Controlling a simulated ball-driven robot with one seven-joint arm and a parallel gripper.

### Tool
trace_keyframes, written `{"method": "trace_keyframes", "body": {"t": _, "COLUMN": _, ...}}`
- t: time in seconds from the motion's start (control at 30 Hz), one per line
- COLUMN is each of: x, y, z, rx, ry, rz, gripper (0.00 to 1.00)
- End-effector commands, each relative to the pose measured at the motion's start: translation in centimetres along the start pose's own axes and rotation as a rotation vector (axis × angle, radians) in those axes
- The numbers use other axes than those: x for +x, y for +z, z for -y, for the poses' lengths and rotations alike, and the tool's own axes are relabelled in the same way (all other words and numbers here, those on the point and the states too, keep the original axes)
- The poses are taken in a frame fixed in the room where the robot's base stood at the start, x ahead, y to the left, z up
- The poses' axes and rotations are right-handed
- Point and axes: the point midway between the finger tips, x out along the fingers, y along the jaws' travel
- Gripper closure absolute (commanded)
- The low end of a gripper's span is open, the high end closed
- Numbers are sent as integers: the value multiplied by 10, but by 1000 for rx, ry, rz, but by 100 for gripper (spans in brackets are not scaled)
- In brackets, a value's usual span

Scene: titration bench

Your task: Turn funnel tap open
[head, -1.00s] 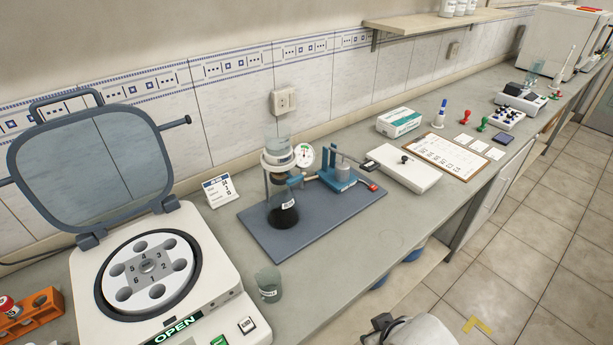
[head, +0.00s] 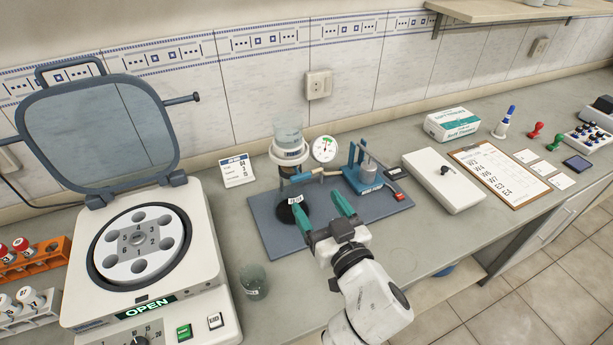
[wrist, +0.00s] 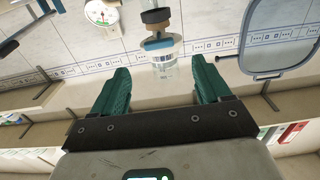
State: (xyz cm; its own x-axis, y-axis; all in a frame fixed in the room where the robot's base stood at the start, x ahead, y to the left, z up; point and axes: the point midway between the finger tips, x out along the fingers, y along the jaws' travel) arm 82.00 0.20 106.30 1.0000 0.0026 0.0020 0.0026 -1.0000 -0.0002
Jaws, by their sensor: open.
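The clear glass funnel (head: 288,138) sits upright in a white ring on a stand, with a dark flask (head: 288,212) below it. A small blue and tan fitting (head: 302,176) lies under the ring, where I take the tap to be; its exact setting is too small to tell. My gripper (head: 321,207) has green fingers spread wide and empty, in front of the stand. In the wrist view the funnel (wrist: 164,66) appears upside down beyond the gap between the open fingers (wrist: 160,80).
A round gauge (head: 324,149) and a blue pump-like device (head: 363,172) stand right of the funnel on the dark mat (head: 264,208). A grey-green jar (head: 253,282) stands near the front edge. The open-lidded centrifuge (head: 192,225) is left.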

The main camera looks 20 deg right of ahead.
Motion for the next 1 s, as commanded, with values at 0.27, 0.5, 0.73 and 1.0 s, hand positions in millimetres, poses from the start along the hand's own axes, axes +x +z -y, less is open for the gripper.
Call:
{"method": "trace_keyframes", "body": {"t": 0.27, "x": 52, "y": -4, "z": -1, "rx": 0, "ry": 3, "rz": 1, "gripper": 23}}
{"method": "trace_keyframes", "body": {"t": 0.5, "x": 78, "y": -1, "z": -1, "rx": -2, "ry": 2, "rz": 1, "gripper": 23}}
{"method": "trace_keyframes", "body": {"t": 0.73, "x": 83, "y": 0, "z": -1, "rx": -1, "ry": 2, "rz": 2, "gripper": 23}}
{"method": "trace_keyframes", "body": {"t": 1.0, "x": 83, "y": 0, "z": -1, "rx": -1, "ry": 3, "rz": 2, "gripper": 35}}
